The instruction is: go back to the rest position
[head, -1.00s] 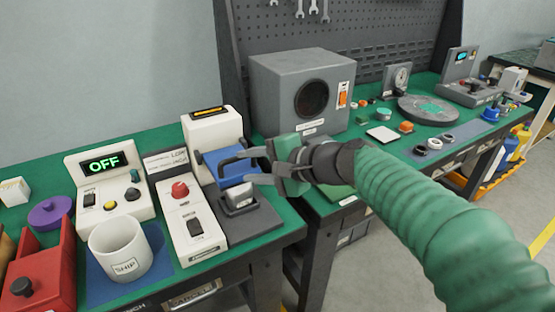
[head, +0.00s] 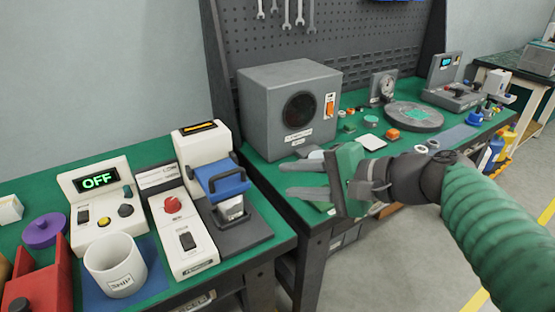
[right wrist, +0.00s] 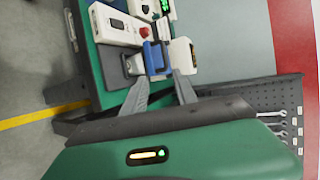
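My right gripper (head: 288,180) is open and empty in the head view. Its two grey fingers are apart and point left, over the gap between the two benches. It is to the right of the blue press head with a dark handle (head: 224,182), clear of it. That head sits on a white and grey device (head: 205,145) on the near bench. In the right wrist view, the fingers (right wrist: 160,88) also show apart, with the blue part (right wrist: 154,58) beyond their tips. My left gripper is not in view.
The near bench holds a white cup (head: 114,265), a control box reading OFF (head: 98,190), a red-knob panel (head: 182,230) and a red bin (head: 40,275). A grey speaker-like box (head: 290,107) and a round plate (head: 413,117) stand on the far bench. Floor at the lower right is clear.

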